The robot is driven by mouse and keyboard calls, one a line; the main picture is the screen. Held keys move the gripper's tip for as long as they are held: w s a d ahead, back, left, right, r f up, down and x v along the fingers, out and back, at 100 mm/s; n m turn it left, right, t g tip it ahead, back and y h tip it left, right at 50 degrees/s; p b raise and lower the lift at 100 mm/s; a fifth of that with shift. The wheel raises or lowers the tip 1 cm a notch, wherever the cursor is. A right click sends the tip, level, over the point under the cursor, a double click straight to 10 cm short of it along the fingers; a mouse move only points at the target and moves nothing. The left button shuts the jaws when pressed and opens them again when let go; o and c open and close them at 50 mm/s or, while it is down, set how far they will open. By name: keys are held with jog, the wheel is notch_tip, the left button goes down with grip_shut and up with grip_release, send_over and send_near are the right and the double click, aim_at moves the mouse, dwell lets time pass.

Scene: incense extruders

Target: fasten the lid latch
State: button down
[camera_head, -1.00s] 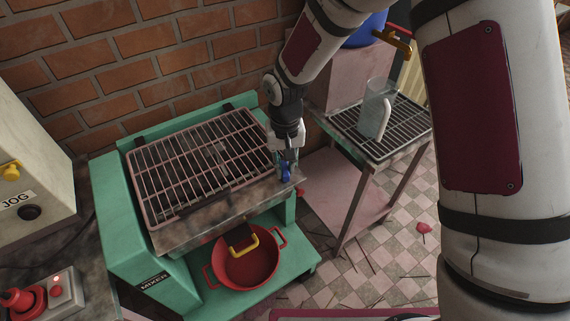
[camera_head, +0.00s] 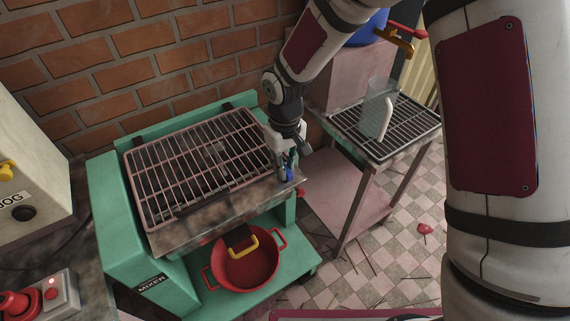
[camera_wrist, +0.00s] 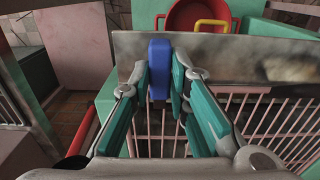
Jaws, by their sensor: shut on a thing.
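The green mixer (camera_head: 115,215) stands against the brick wall, with a pink wire-grid lid (camera_head: 205,160) lying over its top. A blue latch handle (camera_head: 289,175) sits at the lid's front right corner. My gripper (camera_head: 286,168) points down at that corner. In the wrist view the blue latch (camera_wrist: 159,70) stands between the two green-padded fingers of my gripper (camera_wrist: 160,85), which is shut on it. The metal front plate (camera_wrist: 230,58) lies just beyond it.
A red pot (camera_head: 247,268) with a yellow handle sits on the mixer's lower shelf. A pink stand with a rack (camera_head: 345,122) holds a clear jug (camera_head: 377,108) to the right. A control box with a red button (camera_head: 20,300) is at lower left. A blue tub (camera_head: 366,32) is behind.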

jog(key=c, duration=1.5)
grip_release()
jog(key=shift+r, duration=6.05)
